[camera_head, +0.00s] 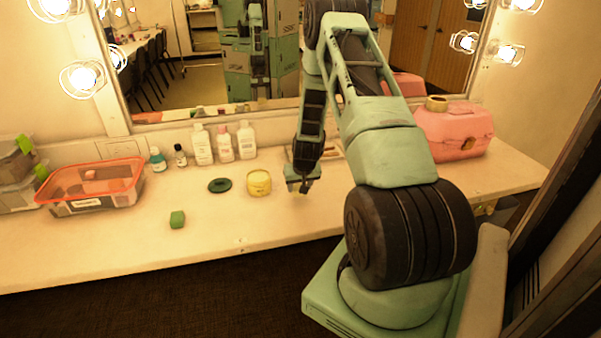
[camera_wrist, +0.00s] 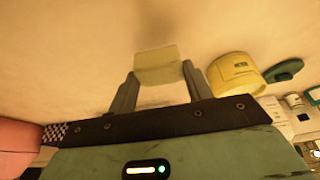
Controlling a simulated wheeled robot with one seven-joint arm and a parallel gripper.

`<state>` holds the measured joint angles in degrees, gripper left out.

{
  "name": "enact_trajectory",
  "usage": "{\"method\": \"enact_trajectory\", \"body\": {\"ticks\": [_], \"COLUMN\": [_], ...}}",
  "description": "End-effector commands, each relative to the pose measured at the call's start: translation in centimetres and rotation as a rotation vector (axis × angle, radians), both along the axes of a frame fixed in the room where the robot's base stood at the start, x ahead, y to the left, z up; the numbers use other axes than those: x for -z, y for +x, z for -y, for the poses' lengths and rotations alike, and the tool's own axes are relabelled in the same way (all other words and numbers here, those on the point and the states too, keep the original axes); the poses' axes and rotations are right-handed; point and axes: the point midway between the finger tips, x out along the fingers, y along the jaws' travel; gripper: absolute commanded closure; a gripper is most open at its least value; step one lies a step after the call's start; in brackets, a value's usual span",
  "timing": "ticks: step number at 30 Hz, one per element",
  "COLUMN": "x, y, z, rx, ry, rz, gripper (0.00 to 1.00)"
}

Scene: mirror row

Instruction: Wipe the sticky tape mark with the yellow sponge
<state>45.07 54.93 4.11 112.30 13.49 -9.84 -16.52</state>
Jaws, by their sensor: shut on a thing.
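My gripper (camera_head: 303,184) hangs low over the pale counter, right of the yellow tub. In the wrist view my gripper (camera_wrist: 158,76) is shut on the yellow sponge (camera_wrist: 157,63), with one finger on each side of it. The sponge is close to the counter surface; I cannot tell whether it touches it. In the head view the sponge shows only as a small yellow patch under the fingers. I cannot make out the sticky tape mark in either view.
White bottles (camera_head: 203,145) line the mirror. An orange-rimmed bin (camera_head: 75,207) is at left, a pink case (camera_head: 460,132) at right. The front counter is mostly clear.

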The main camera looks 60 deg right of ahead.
Motion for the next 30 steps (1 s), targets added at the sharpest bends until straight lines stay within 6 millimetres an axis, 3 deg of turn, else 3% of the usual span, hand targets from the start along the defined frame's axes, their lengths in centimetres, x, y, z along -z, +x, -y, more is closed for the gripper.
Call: {"method": "enact_trajectory", "body": {"ticks": [13,30], "x": [-4.2,-4.4], "y": [1.1,1.2], "z": [0.1,0.1], "rx": [-0.005,-0.004], "ry": [-0.002,-0.001], "rz": [0.001,0.000], "gripper": [0.72,0.72]}}
